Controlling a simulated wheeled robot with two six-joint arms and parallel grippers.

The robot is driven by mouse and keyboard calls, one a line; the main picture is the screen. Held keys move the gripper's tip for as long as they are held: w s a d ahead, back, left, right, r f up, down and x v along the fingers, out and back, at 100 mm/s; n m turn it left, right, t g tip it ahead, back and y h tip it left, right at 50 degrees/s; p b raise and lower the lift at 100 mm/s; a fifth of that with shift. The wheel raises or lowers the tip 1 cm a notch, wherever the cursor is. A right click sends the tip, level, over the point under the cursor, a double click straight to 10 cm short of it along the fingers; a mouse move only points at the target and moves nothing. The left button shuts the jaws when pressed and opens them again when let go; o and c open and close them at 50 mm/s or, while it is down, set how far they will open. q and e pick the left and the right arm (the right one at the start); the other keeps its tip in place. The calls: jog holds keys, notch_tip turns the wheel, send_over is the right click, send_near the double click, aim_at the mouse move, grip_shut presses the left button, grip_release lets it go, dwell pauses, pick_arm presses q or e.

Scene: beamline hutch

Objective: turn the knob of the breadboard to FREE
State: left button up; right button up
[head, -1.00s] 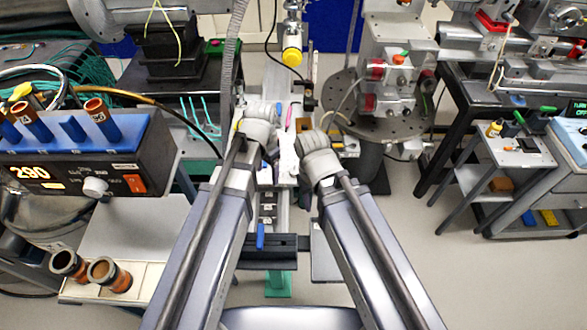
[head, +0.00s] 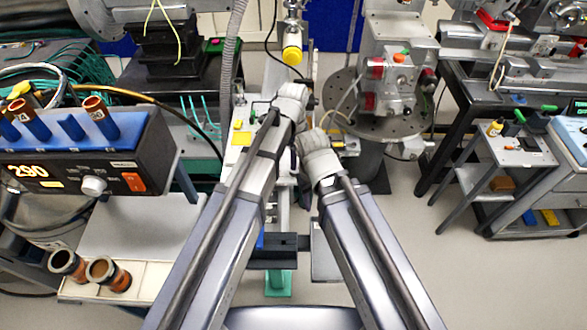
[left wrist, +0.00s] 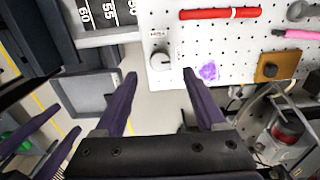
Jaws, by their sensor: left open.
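The breadboard (left wrist: 235,45) is a white plate with rows of holes in the left wrist view; part of it shows in the head view (head: 233,158). Its small dark knob (left wrist: 160,61) sits on a pale panel near its left edge, with tiny labels too small to read. My left gripper (left wrist: 160,73) is open, its two purple fingers apart on either side of the knob in the picture; I see no contact. In the head view my left wrist hides the knob. The fingers of my right gripper (head: 308,128) are hidden or too small to tell.
On the breadboard lie a red pen (left wrist: 220,13), a pink pen (left wrist: 300,34), a purple patch (left wrist: 208,71) and an orange-brown block (left wrist: 275,67). A numbered scale (left wrist: 105,12) runs at left. A controller box (head: 90,155) stands left; a round flange (head: 375,125) stands right.

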aim_at(294, 172)
pick_arm(q)
notch_tip(294, 172, down, 6)
jog(key=b, duration=0.5)
jog(key=shift+f+b, duration=0.25)
jog(key=shift+b, duration=0.15)
grip_shut()
